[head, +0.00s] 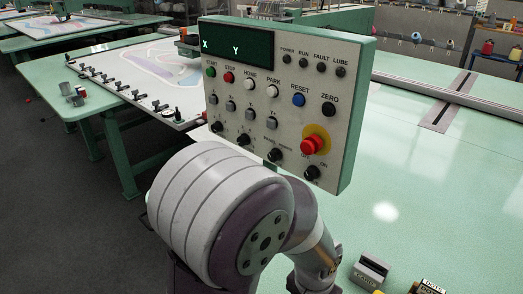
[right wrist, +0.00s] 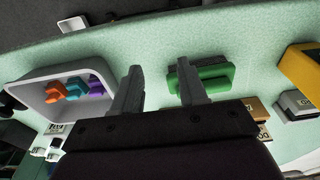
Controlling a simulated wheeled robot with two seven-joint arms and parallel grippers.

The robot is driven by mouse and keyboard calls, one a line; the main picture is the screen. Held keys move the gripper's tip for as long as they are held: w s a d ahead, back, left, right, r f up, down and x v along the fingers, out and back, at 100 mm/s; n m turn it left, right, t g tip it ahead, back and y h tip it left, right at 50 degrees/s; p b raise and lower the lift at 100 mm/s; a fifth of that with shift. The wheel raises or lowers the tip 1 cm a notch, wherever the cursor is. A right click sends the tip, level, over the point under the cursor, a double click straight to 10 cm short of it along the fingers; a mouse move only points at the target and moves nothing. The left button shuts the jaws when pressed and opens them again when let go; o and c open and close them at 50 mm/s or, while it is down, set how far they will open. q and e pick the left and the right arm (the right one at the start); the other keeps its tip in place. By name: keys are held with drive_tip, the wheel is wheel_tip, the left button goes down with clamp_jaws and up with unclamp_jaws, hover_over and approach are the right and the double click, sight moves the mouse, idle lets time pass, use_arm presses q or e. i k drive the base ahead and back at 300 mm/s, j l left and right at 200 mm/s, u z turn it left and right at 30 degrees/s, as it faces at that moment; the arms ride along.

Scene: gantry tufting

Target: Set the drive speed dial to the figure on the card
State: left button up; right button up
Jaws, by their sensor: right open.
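The control panel (head: 286,117) stands upright in the head view, with a dark display (head: 238,43) reading X and Y. Its lower rows hold black knobs, among them a left knob (head: 217,127), a second knob (head: 244,139) and a third knob (head: 275,155). Their labels are too small or hidden to tell which is the drive speed dial, and their settings are unclear. I cannot make out the card. My right gripper (right wrist: 159,78) is open, its two fingers apart with nothing between them, in the right wrist view. My left gripper is not in view.
My arm covers the area below the panel. A red stop button (head: 312,145) juts from it. Small labelled blocks (head: 370,272) lie at the bottom right. The right wrist view shows a white tray (right wrist: 100,78) with coloured pieces, a green block (right wrist: 212,77) and a yellow object (right wrist: 303,62).

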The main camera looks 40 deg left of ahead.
sight(217, 126)
drive_tip(key=j+u, duration=0.15)
drive_tip(key=j, duration=1.55)
drive_tip(key=i, duration=0.05)
